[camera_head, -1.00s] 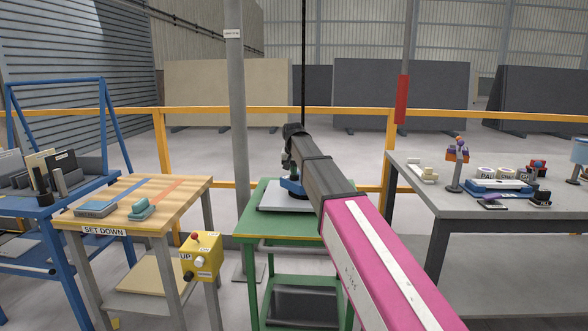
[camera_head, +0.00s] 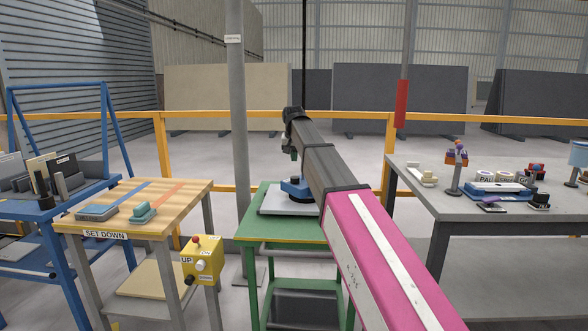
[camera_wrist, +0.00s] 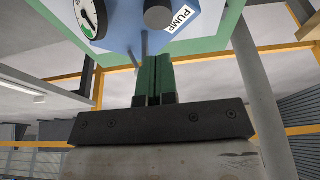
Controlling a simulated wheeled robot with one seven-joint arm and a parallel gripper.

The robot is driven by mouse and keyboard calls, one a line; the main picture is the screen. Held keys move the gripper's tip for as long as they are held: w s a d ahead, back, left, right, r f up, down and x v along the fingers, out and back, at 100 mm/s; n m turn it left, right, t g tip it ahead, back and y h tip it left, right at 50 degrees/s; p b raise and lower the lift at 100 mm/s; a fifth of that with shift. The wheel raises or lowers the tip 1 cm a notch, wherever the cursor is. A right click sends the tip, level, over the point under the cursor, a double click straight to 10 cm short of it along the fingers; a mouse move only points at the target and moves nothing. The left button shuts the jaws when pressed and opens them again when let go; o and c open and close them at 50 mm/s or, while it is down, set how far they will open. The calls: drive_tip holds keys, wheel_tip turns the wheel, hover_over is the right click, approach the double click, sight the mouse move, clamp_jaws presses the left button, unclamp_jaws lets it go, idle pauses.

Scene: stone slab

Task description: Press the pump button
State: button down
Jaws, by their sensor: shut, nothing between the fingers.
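The blue pump unit (camera_head: 293,187) sits on a grey slab (camera_head: 270,203) on the green table. In the wrist view the blue unit (camera_wrist: 128,22) fills the top, with a white PUMP label (camera_wrist: 180,18), a round dial gauge (camera_wrist: 90,16) and a dark round button (camera_wrist: 158,13) beside the label. My gripper (camera_wrist: 154,60) is shut and empty, its fingers pointing toward the unit near the button. I cannot tell contact, but a gap seems to show. In the head view my gripper (camera_head: 292,156) hangs above the unit, partly hidden by my arm.
A wooden table (camera_head: 175,196) marked SET DOWN stands left, with a yellow control box (camera_head: 202,261) at its front. A grey post (camera_head: 238,130) rises behind the green table (camera_head: 265,235). A grey bench (camera_head: 430,205) with several items stands right.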

drive_tip(key=shift+v, duration=2.6)
drive_tip(key=shift+d+r, duration=0.15)
drive_tip(key=shift+r, duration=0.7)
approach(295, 177)
drive_tip(key=x, duration=0.5)
drive_tip(key=shift+w+d+f, duration=0.1)
drive_tip(key=shift+w, duration=0.25)
drive_tip(key=shift+f, duration=0.8)
